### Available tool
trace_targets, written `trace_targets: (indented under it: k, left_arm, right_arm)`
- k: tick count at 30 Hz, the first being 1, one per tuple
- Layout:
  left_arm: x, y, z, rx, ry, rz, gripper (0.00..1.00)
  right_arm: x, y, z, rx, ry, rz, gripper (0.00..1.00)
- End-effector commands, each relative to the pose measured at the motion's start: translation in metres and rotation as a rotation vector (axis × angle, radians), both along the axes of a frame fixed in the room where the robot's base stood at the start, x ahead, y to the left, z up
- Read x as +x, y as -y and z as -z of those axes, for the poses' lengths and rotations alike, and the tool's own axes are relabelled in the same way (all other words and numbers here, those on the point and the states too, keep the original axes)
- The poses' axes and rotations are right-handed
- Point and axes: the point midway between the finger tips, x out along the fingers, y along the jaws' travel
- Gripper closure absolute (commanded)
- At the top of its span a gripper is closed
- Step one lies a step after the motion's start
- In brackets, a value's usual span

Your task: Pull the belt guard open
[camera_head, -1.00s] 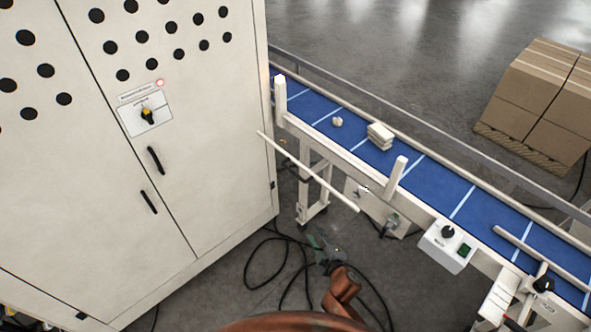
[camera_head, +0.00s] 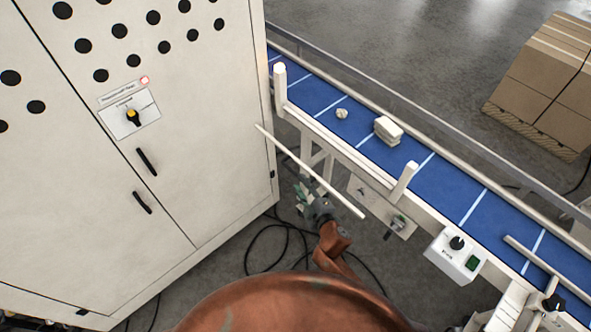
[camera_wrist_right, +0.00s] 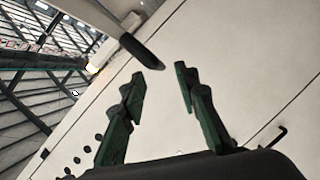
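A pale bar (camera_head: 310,172), which I take as the belt guard, slants in front of the conveyor's near side, from beside the cabinet to lower right. My right gripper (camera_head: 303,194) is just below this bar, partly hidden by its own wrist. In the right wrist view its two dark green fingers (camera_wrist_right: 158,80) are spread with nothing between them. A dark rounded grip end (camera_wrist_right: 142,52) lies just beyond the fingertips, apart from them. My left gripper is in neither view.
A tall pale cabinet (camera_head: 195,185) with black handles stands close on the left. The blue conveyor belt (camera_head: 450,190) carries a pale block stack (camera_head: 388,130) and a small lump (camera_head: 342,113). A control box (camera_head: 455,255) hangs on its near side. Cables (camera_head: 265,258) lie on the floor.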

Motion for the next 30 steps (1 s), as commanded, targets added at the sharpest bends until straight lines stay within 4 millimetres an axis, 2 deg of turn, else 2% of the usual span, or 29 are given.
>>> trace_targets:
  k: [1, 3, 8, 11, 19, 24, 30]
  left_arm:
    - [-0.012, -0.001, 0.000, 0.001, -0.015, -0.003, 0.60]
    - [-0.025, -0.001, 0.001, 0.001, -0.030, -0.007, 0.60]
    - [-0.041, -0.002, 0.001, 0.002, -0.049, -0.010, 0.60]
    - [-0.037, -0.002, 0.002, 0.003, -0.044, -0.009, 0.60]
    - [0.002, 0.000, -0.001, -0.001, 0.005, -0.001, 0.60]
    - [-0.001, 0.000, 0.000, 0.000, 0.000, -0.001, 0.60]
    - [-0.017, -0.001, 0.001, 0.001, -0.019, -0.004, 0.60]
  right_arm:
    - [0.008, -0.001, 0.001, 0.000, 0.000, 0.004, 0.71]
    - [0.018, -0.003, 0.003, 0.001, 0.001, 0.007, 0.71]
    - [0.040, -0.011, 0.008, 0.000, 0.001, 0.010, 0.71]
    - [0.051, -0.014, 0.011, 0.001, 0.001, 0.010, 0.71]
    - [0.060, -0.019, 0.013, 0.001, 0.000, 0.007, 0.71]
    - [0.060, -0.020, 0.013, 0.000, 0.001, 0.005, 0.73]
    - [0.059, -0.020, 0.013, 0.000, 0.000, 0.006, 0.86]
